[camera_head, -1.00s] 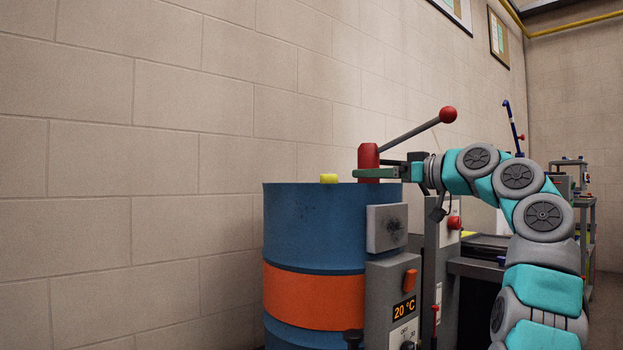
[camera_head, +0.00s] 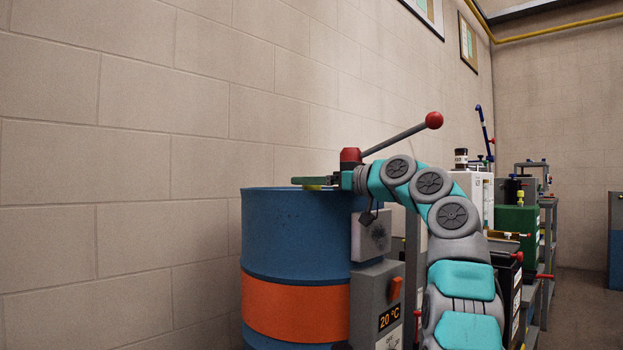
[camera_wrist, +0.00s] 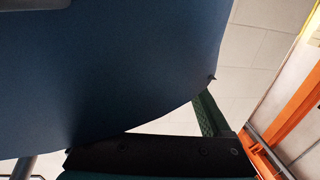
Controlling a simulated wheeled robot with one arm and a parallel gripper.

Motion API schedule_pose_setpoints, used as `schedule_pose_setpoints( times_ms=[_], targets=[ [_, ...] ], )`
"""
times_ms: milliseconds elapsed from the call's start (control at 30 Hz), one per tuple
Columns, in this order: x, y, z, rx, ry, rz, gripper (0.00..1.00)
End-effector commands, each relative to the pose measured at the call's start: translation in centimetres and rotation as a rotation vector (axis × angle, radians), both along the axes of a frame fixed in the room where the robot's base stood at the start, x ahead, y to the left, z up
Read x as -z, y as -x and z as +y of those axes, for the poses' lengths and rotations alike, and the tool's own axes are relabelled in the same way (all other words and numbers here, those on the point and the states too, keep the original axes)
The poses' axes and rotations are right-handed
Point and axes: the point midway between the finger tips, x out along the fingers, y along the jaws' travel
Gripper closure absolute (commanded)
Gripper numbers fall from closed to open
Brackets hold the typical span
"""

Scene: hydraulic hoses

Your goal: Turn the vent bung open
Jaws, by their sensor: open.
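The yellow vent bung (camera_head: 313,187) sits on top of the blue drum (camera_head: 290,235) with the orange band. Only a low yellow strip of it shows under my green finger. My gripper (camera_head: 303,182) reaches in level from the right, just over the drum top. I cannot tell whether its fingers are around the bung or in front of it. In the wrist view, the blue drum (camera_wrist: 110,60) fills the upper left. One green finger (camera_wrist: 208,112) shows beside the drum's edge, and the bung is not visible there.
A red pump (camera_head: 350,156) with a long lever ending in a red knob (camera_head: 433,120) stands close behind my wrist. A grey heater box (camera_head: 378,300) reading 20 °C is on the drum's right side. The block wall is behind. Shelves with containers (camera_head: 517,225) stand at right.

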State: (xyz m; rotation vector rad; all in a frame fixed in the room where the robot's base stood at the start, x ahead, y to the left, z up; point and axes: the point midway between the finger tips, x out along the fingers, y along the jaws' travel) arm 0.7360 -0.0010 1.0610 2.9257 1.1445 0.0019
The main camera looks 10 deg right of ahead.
Motion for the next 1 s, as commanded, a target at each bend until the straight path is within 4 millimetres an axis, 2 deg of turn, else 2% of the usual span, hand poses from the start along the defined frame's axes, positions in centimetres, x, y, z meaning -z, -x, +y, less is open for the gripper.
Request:
schedule_pose_setpoints(
  times_ms=[267,1000],
  targets=[
    [0.07,-0.27,0.28,0.0,0.001,0.001,0.17],
    [0.07,-0.26,0.25,0.0,0.0,0.001,1.0]
  ],
)
